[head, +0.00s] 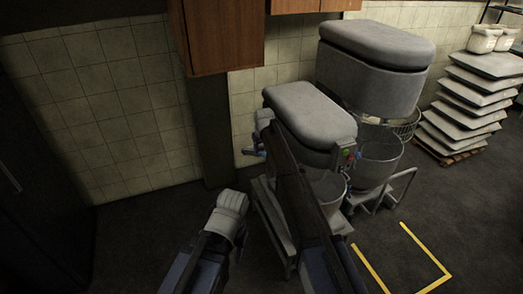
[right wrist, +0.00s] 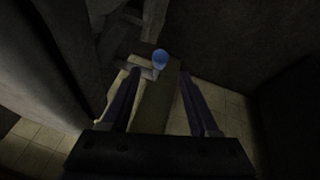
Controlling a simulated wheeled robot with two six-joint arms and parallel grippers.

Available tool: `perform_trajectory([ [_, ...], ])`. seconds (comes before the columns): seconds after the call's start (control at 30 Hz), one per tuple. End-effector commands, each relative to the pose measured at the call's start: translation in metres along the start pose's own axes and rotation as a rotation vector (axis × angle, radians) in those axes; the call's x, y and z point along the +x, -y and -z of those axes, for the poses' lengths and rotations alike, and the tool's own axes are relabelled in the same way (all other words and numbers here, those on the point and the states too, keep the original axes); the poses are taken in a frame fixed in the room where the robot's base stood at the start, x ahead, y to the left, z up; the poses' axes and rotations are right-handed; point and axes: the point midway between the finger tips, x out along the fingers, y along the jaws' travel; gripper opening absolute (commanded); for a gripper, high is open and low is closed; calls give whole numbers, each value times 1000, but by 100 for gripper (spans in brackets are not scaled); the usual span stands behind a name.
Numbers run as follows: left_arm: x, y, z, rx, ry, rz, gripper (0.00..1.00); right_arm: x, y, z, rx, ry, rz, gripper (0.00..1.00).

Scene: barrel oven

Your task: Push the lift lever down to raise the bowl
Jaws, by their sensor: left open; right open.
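The smaller grey mixer (head: 312,112) stands in the middle of the head view. Its metal bowl (head: 331,190) is partly hidden by my right arm. A lever with a blue knob (right wrist: 159,60) shows in the right wrist view, just ahead of and between the fingertips of my open right gripper (right wrist: 160,73). I see no contact. In the head view my right arm crosses in front of the mixer, and a small bluish part (head: 248,152) shows at the mixer's left side. My left gripper (head: 234,202) is low, left of the mixer, apart from it.
A larger mixer (head: 372,75) with its own bowl (head: 380,157) stands behind. Wooden cupboards (head: 222,35) hang above. Yellow floor lines (head: 428,252) mark the front right. The floor at the left is clear.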

Motion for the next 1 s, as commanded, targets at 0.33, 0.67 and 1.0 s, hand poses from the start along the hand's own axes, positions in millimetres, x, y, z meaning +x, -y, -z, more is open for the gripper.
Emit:
perform_trajectory([
  [0.33, 12, -1, 1, 0, 0, 0, 50, 13, 0, -1, 1, 0, 0, 61],
  [0.67, 50, -5, 3, 0, 0, 0, 50, 54, 1, -2, 1, 0, 0, 61],
  [1.0, 72, -7, 4, -2, 0, 0, 50, 80, 0, -1, 1, 0, 0, 61],
])
